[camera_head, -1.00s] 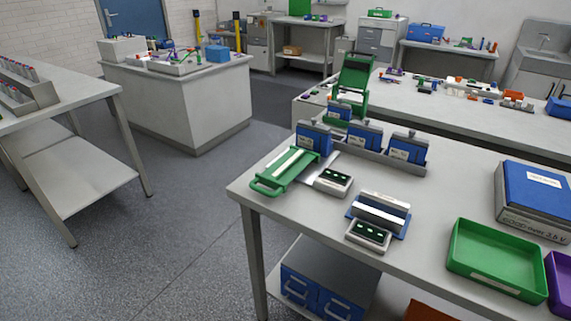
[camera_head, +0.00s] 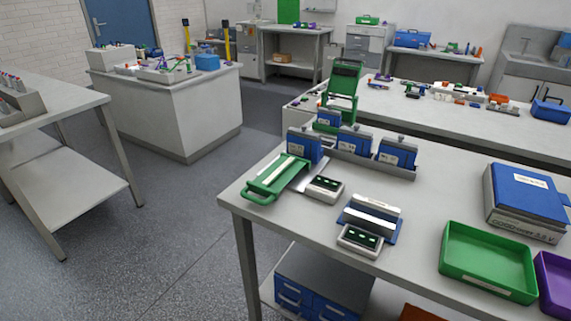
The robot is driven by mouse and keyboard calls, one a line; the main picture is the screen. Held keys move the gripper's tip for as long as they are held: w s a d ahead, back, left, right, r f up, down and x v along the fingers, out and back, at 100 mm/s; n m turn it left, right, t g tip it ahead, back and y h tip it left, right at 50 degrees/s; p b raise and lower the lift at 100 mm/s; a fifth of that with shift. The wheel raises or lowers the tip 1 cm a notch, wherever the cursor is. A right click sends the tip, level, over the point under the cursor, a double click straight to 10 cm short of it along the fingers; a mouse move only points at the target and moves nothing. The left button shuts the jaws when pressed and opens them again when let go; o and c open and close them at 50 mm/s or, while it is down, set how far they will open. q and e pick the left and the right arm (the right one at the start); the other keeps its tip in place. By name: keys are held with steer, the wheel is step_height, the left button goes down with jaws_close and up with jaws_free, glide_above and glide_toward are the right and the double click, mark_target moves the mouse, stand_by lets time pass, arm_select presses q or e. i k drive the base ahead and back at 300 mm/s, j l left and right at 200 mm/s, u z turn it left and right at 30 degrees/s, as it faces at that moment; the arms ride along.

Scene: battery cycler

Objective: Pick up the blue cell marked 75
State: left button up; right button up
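Several blue box-shaped cells with white labels stand on the near grey bench. Three stand in a row: a left cell (camera_head: 305,145), a middle cell (camera_head: 354,139) and a right cell (camera_head: 397,152). The middle and right ones sit in a grey rack (camera_head: 375,164). Another blue cell (camera_head: 328,118) stands behind, at the foot of a raised green frame. The label numbers are too small to read, so I cannot tell which cell is marked 75. Neither of my grippers is in view.
A green-handled tray (camera_head: 276,180), two small display units (camera_head: 324,189) (camera_head: 360,240) and a grey-and-blue fixture (camera_head: 371,216) are in front of the cells. A green bin (camera_head: 488,262), purple bin (camera_head: 557,285) and blue-topped box (camera_head: 526,203) stand right. The floor left of the bench is clear.

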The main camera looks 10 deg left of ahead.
mark_target(309, 149)
steer(key=i+j+z, duration=0.2)
steer(key=j+z, duration=0.15)
steer(key=j, duration=0.35)
steer(key=j+z, duration=0.35)
steer(key=j, duration=0.35)
steer(key=j+z, duration=0.35)
steer(key=j, duration=0.4)
steer(key=i+j, duration=0.05)
